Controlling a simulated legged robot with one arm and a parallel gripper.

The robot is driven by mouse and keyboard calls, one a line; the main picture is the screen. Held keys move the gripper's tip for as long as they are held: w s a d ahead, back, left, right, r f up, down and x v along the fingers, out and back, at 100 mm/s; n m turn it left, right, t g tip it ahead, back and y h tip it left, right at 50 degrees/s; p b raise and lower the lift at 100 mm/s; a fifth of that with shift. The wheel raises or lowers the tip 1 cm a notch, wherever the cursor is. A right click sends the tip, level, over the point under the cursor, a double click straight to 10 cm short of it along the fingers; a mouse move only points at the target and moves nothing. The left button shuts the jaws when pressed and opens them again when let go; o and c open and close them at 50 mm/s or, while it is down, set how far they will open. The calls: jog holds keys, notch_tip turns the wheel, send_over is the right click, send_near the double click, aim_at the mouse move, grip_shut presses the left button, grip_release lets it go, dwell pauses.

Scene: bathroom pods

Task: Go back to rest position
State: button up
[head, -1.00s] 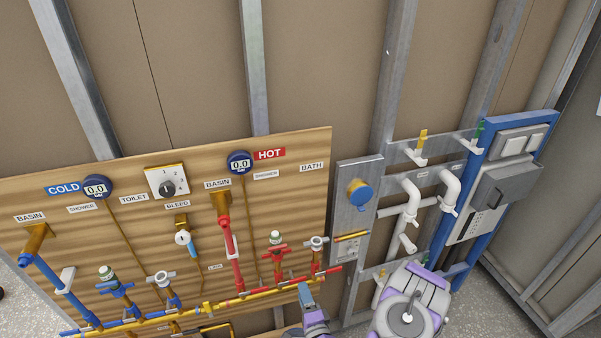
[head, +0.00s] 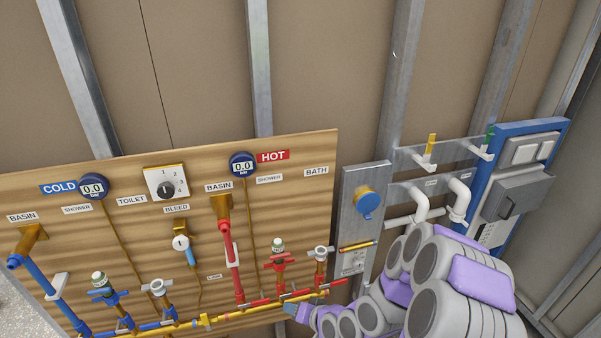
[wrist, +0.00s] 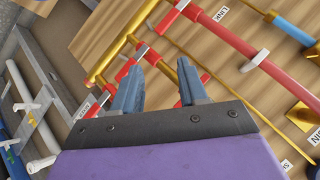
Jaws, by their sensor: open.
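My gripper (wrist: 157,88) is open and empty in the wrist view, its two blue-grey fingers apart. It points at the wooden plumbing board, near the red valves and brass pipe (wrist: 112,53). In the head view my gripper (head: 297,311) shows at the bottom, by the board's lower right corner, partly hidden by the arm. My purple and grey arm is bent across the lower right of the head view. I cannot tell whether the fingers touch any pipe.
The wooden board (head: 120,235) carries cold and hot pipes, valves and gauges. To its right are a grey panel with a blue-and-yellow round fitting (head: 367,202), white pipes (head: 456,200) and a blue-framed panel (head: 490,165). Metal studs (head: 400,80) stand on the back wall.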

jog(key=s+d+r+n+g+h+b, duration=0.2)
jog(key=s+d+r+g+h+b, duration=0.5)
jog(key=s+d, duration=0.6)
jog(key=s+d+r+g+b, duration=0.1)
jog(key=s+r, duration=0.3)
jog(key=s, duration=0.6)
jog(key=s+d+r+g, duration=0.1)
jog(key=s+r, duration=0.3)
jog(key=s, duration=0.6)
jog(key=shift+s+r+b, duration=0.3)
jog(key=shift+b, duration=0.05)
jog(key=shift+a, duration=0.1)
